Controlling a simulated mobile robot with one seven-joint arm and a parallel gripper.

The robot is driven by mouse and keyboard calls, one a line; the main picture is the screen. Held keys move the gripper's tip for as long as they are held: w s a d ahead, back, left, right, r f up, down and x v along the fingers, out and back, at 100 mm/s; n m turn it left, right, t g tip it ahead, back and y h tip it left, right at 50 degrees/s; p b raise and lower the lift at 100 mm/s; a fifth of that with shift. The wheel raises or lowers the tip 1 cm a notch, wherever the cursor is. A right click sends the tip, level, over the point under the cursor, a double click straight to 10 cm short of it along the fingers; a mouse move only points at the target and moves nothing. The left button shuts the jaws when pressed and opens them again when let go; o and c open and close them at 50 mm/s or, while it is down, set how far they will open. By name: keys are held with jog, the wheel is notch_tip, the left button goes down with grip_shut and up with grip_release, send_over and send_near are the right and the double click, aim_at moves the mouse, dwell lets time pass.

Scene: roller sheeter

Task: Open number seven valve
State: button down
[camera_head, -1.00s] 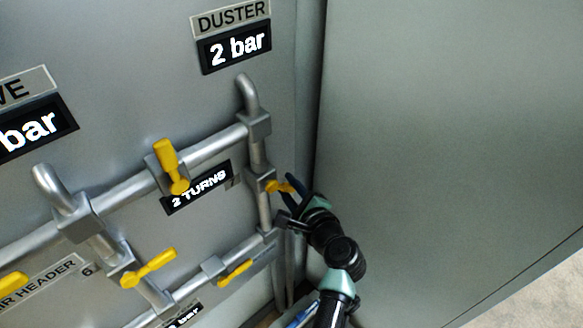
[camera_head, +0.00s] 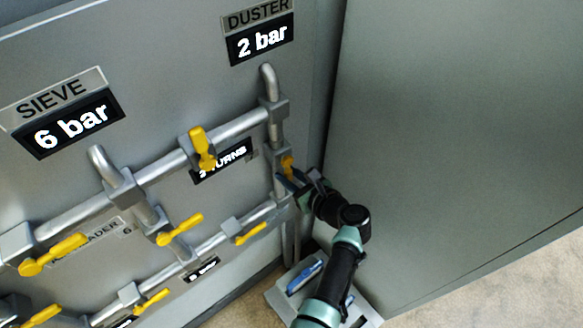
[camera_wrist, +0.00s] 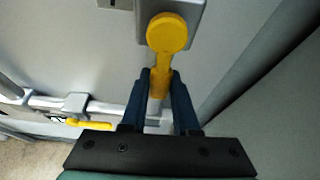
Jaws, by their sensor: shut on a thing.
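A yellow valve handle (camera_head: 287,165) sits on the vertical pipe below the DUSTER display, at the right end of the pipework. No number for it is readable. In the wrist view its round hub (camera_wrist: 167,33) is at the top and its lever points down between my fingers. My gripper (camera_head: 294,178) is shut on this lever; in the wrist view the dark blue fingers (camera_wrist: 161,78) lie on both sides of it. In the head view the fingers partly hide the handle.
Other yellow handles, one upper (camera_head: 201,147) and one by the 6 label (camera_head: 180,229), sit on the pipes to the left. A grey side wall (camera_head: 450,130) stands close right of my gripper. A grey tray (camera_head: 277,296) with a blue item is below.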

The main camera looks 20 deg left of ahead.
jog(key=shift+s+a+f+g, duration=0.1)
jog(key=shift+s+g, duration=0.1)
jog(key=shift+g, duration=0.1)
dwell(0.4)
jog(key=c, duration=0.7)
grip_release()
jog(key=shift+o, duration=0.2)
jog(key=v, duration=1.3)
